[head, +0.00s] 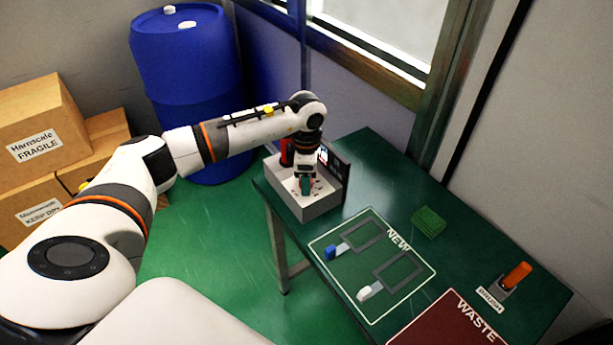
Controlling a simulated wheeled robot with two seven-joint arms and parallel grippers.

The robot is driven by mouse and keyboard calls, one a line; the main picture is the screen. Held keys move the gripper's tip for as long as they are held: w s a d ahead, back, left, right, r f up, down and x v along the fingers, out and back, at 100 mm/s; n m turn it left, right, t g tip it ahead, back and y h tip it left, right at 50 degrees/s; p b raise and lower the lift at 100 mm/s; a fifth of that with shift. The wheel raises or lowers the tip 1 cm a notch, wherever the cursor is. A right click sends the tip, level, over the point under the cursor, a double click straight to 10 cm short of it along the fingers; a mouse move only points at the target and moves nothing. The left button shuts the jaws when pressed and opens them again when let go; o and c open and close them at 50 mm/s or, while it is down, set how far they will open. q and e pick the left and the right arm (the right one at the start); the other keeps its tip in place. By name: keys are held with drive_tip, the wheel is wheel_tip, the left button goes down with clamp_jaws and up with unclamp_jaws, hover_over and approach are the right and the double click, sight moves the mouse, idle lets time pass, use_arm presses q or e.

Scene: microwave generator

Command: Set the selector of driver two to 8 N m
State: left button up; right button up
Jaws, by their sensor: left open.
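My left gripper (305,187) points down over an open grey-white box (318,207) at the table's far left corner. Its jaws are open around or just above a small green piece; I cannot tell whether they touch it. A dark panel (334,172) stands along the box's right side. A red part (287,152) shows beside the gripper, partly hidden by it. No selector scale or driver number can be read. An orange-handled tool (516,275) leans in a small holder at the table's right; I cannot tell whether it is a driver. My right gripper is not in view.
The green table (380,160) carries a NEW area (405,290) with a blue-ended and a white-ended part, a green pad (429,221) and a dark red WASTE area (450,325). A blue drum (190,85) and cardboard boxes (35,130) stand at left. A wall and window border the table behind.

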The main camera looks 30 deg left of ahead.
use_arm(q)
wheel_tip(320, 180, up, 12)
drive_tip(key=b, duration=0.2)
idle(0.4)
